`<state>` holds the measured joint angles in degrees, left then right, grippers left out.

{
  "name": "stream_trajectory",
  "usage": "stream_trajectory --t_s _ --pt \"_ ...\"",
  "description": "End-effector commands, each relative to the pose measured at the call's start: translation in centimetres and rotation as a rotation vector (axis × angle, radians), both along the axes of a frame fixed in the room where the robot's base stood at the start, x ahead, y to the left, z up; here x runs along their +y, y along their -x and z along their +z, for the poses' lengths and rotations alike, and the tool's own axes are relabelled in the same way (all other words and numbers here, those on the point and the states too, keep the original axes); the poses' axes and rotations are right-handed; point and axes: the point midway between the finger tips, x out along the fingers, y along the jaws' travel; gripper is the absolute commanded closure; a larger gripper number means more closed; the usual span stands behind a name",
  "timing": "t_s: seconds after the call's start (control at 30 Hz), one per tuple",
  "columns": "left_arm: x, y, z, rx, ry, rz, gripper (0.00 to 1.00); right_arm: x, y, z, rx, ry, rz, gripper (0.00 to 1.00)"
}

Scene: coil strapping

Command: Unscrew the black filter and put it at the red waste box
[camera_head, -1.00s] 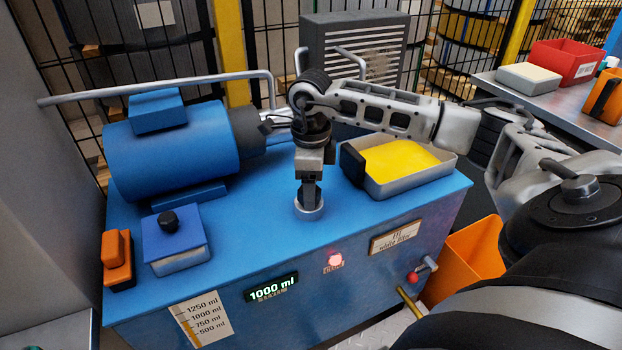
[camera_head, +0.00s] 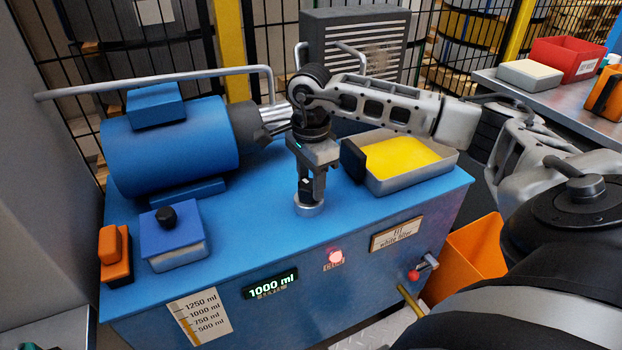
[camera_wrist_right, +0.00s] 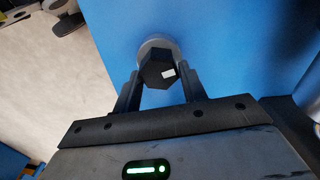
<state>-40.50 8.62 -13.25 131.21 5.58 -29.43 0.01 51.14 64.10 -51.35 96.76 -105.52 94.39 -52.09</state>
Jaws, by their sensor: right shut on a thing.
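The black filter (camera_wrist_right: 156,68) is a dark hexagonal piece with a small white mark in the right wrist view. It sits over a round grey mount (camera_wrist_right: 150,45), which also shows on the blue machine's top in the head view (camera_head: 309,209). My right gripper (camera_head: 309,190) points down over the mount. In the right wrist view its fingers (camera_wrist_right: 160,80) are closed on either side of the filter. The filter is mostly hidden by the fingers in the head view. The red waste box (camera_head: 566,61) stands on a side table at the upper right. My left gripper is not in view.
A tray with yellow content (camera_head: 412,180) lies right of my gripper, and a blue motor (camera_head: 170,150) is at left. An orange bin (camera_head: 470,265) stands beside the machine. A shallow light tray (camera_head: 529,76) is beside the red box.

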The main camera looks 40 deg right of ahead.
Motion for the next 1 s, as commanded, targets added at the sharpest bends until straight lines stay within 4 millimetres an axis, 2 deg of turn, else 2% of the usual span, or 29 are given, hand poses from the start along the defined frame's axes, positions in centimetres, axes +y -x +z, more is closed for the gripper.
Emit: stream_trajectory --t_s 0.1,0.43,0.8,1.0 --pt "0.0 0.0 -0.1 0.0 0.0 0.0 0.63 -0.01 0.01 -0.07 0.002 0.0 0.066 1.0" --pt "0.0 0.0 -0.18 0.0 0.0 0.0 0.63 0.0 -0.01 -0.11 0.002 0.0 0.108 1.0" --pt "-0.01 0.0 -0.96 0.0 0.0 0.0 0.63 0.03 -0.27 -0.15 0.001 0.0 0.688 1.0" --pt "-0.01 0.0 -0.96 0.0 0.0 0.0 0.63 0.03 -0.28 -0.1 0.003 0.0 0.77 1.0"
